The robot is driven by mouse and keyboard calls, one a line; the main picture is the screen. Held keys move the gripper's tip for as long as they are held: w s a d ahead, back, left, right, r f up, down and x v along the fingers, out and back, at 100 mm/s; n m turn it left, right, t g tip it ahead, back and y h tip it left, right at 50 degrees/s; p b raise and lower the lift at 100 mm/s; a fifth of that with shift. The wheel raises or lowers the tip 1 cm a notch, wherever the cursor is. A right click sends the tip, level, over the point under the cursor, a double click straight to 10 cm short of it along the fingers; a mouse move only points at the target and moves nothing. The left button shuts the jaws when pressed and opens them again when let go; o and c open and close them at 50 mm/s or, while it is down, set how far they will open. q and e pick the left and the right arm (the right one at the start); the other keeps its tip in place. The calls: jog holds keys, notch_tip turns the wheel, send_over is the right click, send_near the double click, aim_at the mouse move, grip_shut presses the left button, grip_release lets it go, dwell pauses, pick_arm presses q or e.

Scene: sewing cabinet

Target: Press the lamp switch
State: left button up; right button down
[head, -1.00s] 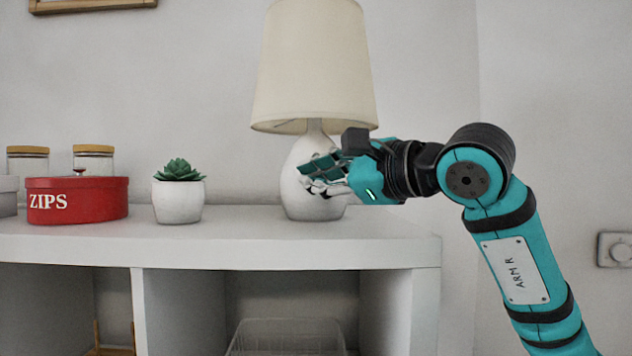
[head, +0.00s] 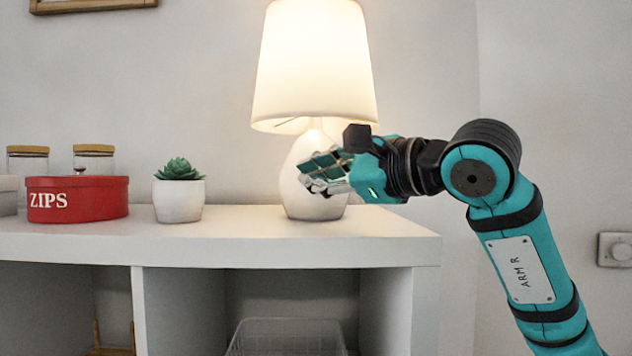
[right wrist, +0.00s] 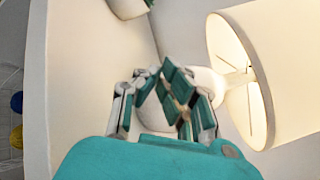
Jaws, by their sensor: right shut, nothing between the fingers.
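The lamp stands on the white cabinet top (head: 240,250), with a white rounded base (head: 298,180) and a cream shade (head: 312,70) that glows. The lit shade also shows in the right wrist view (right wrist: 262,70). My right gripper (head: 318,176) is shut and empty, in front of the lamp base at about mid-height. In the right wrist view its fingers (right wrist: 165,95) overlap the lamp base, so the switch is hidden. I cannot tell whether the fingertips touch the base. My left gripper is not in view.
A white pot with a succulent (head: 178,200) stands left of the lamp. A red ZIPS tin (head: 78,199) and glass jars (head: 94,161) are further left. A wire basket (head: 285,338) sits in the cabinet below. A wall switch (head: 615,250) is at the far right.

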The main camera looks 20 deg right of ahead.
jog(key=shift+s+a+f, duration=0.1)
jog(key=shift+s+a, duration=0.05)
jog(key=shift+s, duration=0.4)
jog(key=shift+s+a+b, duration=0.25)
jog(key=shift+s, duration=0.55)
jog(key=shift+s+a+b, duration=0.2)
jog(key=shift+s+b, duration=0.1)
jog(key=shift+s, duration=0.45)
jog(key=shift+s+a+b, duration=0.25)
jog(key=shift+s, duration=0.55)
